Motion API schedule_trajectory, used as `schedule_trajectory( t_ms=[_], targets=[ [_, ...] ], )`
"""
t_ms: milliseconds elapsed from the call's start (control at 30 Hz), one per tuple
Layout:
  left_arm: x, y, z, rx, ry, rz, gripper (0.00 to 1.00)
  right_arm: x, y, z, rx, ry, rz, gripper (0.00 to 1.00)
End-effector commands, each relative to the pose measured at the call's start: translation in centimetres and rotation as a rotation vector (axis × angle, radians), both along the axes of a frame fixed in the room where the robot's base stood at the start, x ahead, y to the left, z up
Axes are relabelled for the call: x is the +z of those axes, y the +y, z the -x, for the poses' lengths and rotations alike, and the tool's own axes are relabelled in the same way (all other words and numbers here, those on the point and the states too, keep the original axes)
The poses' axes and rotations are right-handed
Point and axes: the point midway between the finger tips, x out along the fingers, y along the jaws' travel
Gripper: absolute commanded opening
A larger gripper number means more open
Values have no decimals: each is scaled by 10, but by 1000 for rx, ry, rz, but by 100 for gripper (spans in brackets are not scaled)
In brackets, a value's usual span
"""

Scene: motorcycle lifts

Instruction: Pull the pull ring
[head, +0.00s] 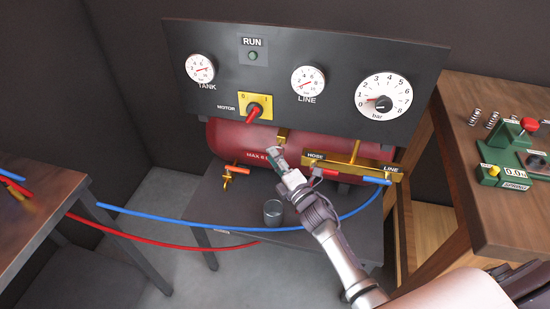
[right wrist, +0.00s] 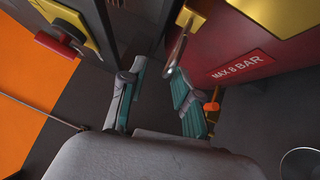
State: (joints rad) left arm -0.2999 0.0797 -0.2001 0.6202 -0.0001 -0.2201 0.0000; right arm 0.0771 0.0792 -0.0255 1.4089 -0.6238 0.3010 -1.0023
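The red compressor tank (head: 232,138) lies under the black gauge panel. A brass valve (head: 283,134) stands on top of the tank; it also shows in the right wrist view (right wrist: 196,18). A thin grey metal loop, which looks like the pull ring (right wrist: 176,50), hangs from the valve just beyond my right fingertips. My right gripper (head: 277,156) is at the tank's front, just below the valve. In the right wrist view my right gripper (right wrist: 154,75) is open, with a clear gap between its fingers. I cannot tell whether a finger touches the ring. My left gripper is out of view.
The gauge panel (head: 230,80) holds a red motor switch (head: 254,112). A brass manifold (head: 340,163) is right of my gripper. A blue hose (head: 170,216) crosses the front. A wooden bench (head: 470,95) stands right.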

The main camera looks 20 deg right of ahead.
Motion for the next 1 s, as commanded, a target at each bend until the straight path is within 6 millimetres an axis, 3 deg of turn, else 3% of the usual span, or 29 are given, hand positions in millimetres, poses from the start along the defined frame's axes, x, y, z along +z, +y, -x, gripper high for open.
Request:
schedule_trajectory(
  t_ms=[367, 800, 1000],
  targets=[
    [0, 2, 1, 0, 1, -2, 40, -5, -3, 11, -2, 6, -1, 32],
    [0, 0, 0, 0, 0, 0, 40, -16, -20, 95, -1, 4, -1, 32],
    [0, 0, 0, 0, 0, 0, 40, -18, -24, 114, 0, 2, -1, 32]
  ],
)
